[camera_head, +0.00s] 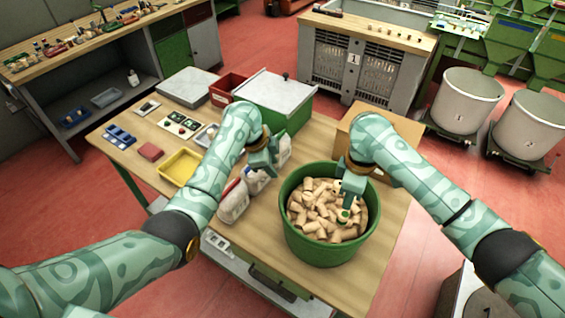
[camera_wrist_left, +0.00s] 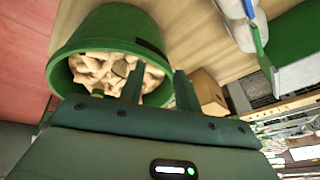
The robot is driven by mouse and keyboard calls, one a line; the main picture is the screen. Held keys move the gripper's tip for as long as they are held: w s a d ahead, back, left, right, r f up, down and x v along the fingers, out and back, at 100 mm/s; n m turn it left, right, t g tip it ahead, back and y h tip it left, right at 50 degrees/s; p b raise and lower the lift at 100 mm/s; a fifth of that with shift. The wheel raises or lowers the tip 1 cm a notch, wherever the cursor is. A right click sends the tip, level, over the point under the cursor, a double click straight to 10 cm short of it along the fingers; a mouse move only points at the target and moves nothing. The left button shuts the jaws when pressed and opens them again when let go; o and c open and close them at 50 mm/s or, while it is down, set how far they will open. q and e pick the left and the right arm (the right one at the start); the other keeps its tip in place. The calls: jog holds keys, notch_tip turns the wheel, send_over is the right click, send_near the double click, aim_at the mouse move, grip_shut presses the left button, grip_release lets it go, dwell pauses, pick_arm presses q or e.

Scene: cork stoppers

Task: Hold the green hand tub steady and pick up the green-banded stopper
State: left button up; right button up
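The green hand tub (camera_head: 325,252) stands upright on the wooden table and is full of pale cork stoppers. It also shows in the left wrist view (camera_wrist_left: 112,22). My left gripper (camera_head: 264,168) is open and empty, left of the tub's rim. In the left wrist view its two fingers (camera_wrist_left: 158,88) are spread, one overlapping the tub and one outside it; contact cannot be told. A green-banded stopper (camera_head: 343,215) lies on the heap. My right gripper (camera_head: 348,198) points down into the tub just above this stopper; whether its fingers are open or shut is unclear.
White bottles (camera_head: 234,201) stand left of the tub. A green box with a grey lid (camera_head: 275,95) and a cardboard box (camera_head: 372,116) stand behind. A yellow tray (camera_head: 179,167) lies farther left. The table's front edge is close to the tub.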

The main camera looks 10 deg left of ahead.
aim_at(284, 209)
pick_arm(q)
jog(key=s+d+r+m+g+y, duration=0.35)
jog(key=s+r+m, duration=0.35)
jog(key=m, duration=0.8)
jog(key=shift+h, duration=0.35)
jog(key=f, duration=0.5)
jog(key=s+d+f, duration=0.1)
jog(key=f, duration=0.9)
jog(key=shift+s+d+f, duration=0.1)
jog(key=shift+s+d, duration=0.05)
jog(key=shift+d, duration=0.05)
grip_shut()
